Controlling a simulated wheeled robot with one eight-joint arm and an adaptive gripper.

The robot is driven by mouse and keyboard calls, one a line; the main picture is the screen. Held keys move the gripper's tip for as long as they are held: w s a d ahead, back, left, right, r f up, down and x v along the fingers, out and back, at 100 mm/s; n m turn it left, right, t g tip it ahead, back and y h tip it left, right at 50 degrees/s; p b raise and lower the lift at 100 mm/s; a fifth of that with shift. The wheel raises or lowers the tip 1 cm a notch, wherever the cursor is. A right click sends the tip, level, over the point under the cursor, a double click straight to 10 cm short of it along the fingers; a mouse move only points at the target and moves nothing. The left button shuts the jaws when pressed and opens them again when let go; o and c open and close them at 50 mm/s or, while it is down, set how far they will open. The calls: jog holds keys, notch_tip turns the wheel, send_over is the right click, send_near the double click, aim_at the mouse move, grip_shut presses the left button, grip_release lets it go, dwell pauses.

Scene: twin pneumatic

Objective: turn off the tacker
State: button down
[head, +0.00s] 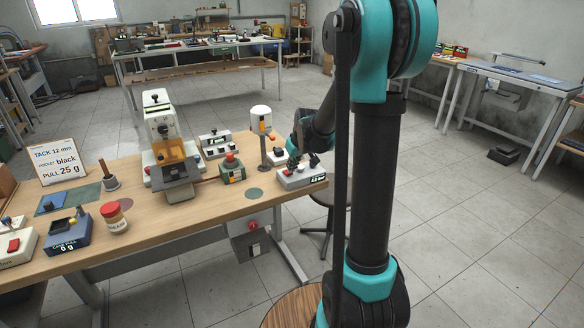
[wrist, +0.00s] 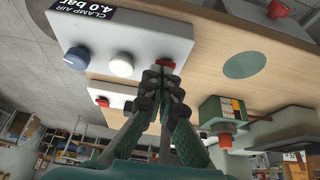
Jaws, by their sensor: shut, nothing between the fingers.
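No machine carries a readable tacker label. A tall cream machine (head: 165,125) with a dark front plate stands mid-table in the head view. A grey box (head: 300,179) sits at the table's right end. In the wrist view it reads "CLAMP AIR 4.0 bar" (wrist: 125,38) and has a blue knob (wrist: 77,57), a white knob (wrist: 121,64) and a red button (wrist: 166,64). My gripper (wrist: 162,74) is shut and empty, its tips at or very close to this red button; contact is unclear. In the head view my gripper (head: 303,160) is just above the box, partly hidden by my arm.
A white-headed post device (head: 261,122), a green box with a red knob (head: 231,168) and a white knobbed box (head: 215,144) stand nearby. A switch box with a red button (head: 250,241) hangs under the table edge. A sign (head: 59,162) stands at left. Floor to the right is mostly clear.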

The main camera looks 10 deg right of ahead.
jog(key=shift+s+d+f+t, duration=0.15)
jog(key=shift+s+f+t, duration=0.25)
jog(key=shift+f+t, duration=0.25)
jog(key=shift+s+f+t+y, duration=0.15)
jog(key=shift+t+y, duration=0.25)
jog(key=shift+t, duration=0.15)
jog(key=shift+w, duration=0.2)
jog(key=shift+w+a+r, duration=0.2)
jog(key=shift+w+r, duration=0.2)
jog(key=shift+w, duration=0.1)
